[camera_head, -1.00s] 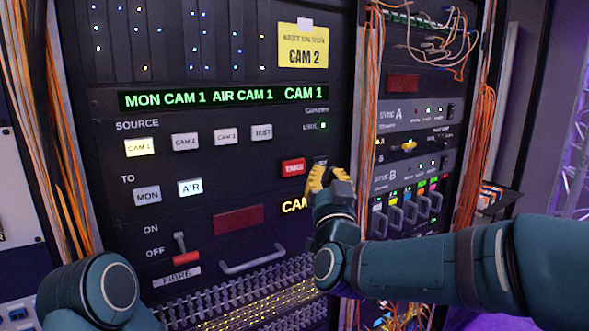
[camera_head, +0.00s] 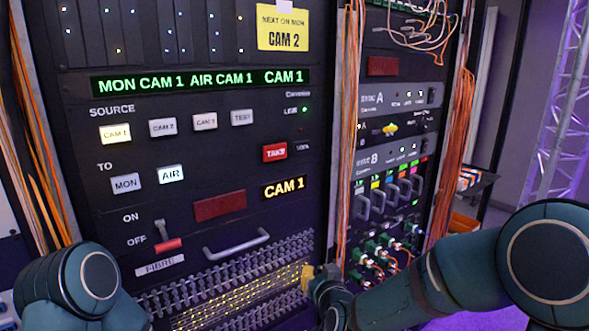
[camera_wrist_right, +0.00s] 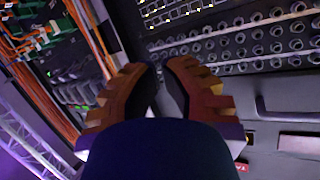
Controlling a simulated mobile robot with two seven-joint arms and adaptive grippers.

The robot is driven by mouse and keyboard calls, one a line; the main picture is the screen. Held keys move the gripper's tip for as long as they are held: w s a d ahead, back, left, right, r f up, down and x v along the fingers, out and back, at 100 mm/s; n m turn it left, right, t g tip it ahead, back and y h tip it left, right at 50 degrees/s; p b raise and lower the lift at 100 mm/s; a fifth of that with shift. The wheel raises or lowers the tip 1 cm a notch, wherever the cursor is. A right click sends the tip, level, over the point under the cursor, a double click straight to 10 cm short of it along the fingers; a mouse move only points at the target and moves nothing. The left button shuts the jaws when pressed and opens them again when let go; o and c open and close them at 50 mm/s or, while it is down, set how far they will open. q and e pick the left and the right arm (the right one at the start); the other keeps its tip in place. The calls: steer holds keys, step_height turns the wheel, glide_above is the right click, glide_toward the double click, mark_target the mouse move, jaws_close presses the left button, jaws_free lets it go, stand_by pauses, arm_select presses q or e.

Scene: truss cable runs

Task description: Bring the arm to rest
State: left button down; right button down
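My right gripper (camera_head: 325,272) has orange-yellow fingers and is low in the head view, in front of the right end of the patch bay (camera_head: 240,283). Its arm comes in from the right.
Orange cables (camera_head: 349,120) and plugged connectors (camera_head: 378,256) lie close to the right gripper.

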steer(key=s+d+f+g, duration=0.1)
steer(key=s+f+g, duration=0.1)
steer(key=s+f, duration=0.35)
steer(key=s+d+f+m+g, duration=0.1)
steer(key=s+d+f+g, duration=0.15)
steer(key=f, duration=0.65)
steer(key=s+d+f+g, duration=0.1)
steer(key=s+f+g, duration=0.25)
steer(key=f, duration=0.35)
steer(key=s+f+m+g, duration=0.1)
steer(key=s+f+g, duration=0.3)
steer(key=s+f, duration=0.4)
steer(key=s, duration=0.6)
steer(key=shift+s+d+g, duration=0.2)
steer(key=shift+d+g, duration=0.15)
steer(key=shift+g, duration=0.05)
